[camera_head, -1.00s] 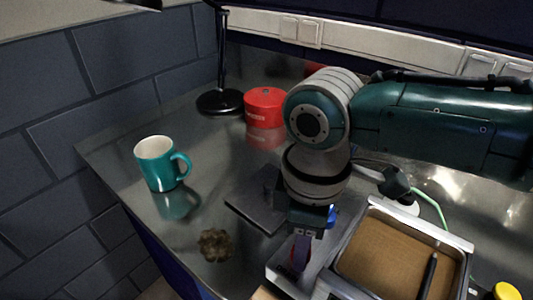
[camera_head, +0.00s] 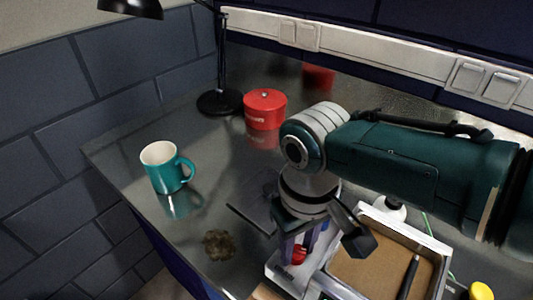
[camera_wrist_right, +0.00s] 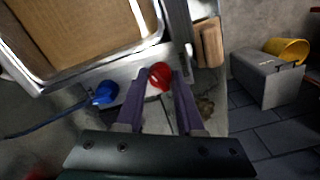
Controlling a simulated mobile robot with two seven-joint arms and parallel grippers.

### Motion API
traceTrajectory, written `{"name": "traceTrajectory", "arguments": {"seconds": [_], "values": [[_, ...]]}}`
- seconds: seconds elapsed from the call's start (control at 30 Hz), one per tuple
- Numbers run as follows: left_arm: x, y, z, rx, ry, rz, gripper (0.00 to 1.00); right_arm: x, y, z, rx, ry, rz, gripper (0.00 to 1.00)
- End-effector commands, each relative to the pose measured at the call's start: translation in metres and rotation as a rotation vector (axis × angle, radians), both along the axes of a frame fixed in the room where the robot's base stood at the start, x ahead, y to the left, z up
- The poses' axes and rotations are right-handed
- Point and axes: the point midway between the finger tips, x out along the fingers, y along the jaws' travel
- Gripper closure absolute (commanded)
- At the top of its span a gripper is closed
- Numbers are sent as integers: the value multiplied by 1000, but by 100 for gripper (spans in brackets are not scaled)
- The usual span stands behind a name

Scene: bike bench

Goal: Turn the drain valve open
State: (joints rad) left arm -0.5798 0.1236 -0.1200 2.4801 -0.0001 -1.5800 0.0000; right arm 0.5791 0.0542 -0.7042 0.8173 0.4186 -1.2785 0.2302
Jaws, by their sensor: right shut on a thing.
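The drain valve's red handle (camera_wrist_right: 160,76) shows in the right wrist view, on the grey metal front of a tray unit. It also shows as a small red spot in the head view (camera_head: 298,255). My right gripper (camera_wrist_right: 158,82) is shut on the red handle, with one purple finger on each side. In the head view the right gripper (camera_head: 297,250) points down at the unit's left end. The fingers cover part of the handle, and I cannot tell how far it is turned. My left gripper is not in view.
The metal tray (camera_head: 441,262) has a brown floor and holds a dark pen-like tool (camera_head: 407,277). A blue knob (camera_wrist_right: 105,92) sits beside the valve. A teal mug (camera_head: 164,168), red tin (camera_head: 264,110) and brown clump (camera_head: 218,245) stand on the bench, left of the arm.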

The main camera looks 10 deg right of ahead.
Motion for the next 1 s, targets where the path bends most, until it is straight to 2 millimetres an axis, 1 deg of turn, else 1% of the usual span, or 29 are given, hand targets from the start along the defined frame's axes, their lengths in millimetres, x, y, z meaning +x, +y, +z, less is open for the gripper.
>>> {"name": "traceTrajectory", "arguments": {"seconds": [0.3,0.73,0.77,1.0], "values": [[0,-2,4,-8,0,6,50,0,1,1,2,0,-85,100],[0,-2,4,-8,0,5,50,1,1,1,1,-2,-93,100],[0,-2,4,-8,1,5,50,1,1,0,1,-2,-93,62],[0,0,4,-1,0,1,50,1,0,0,0,-1,-92,35]]}}
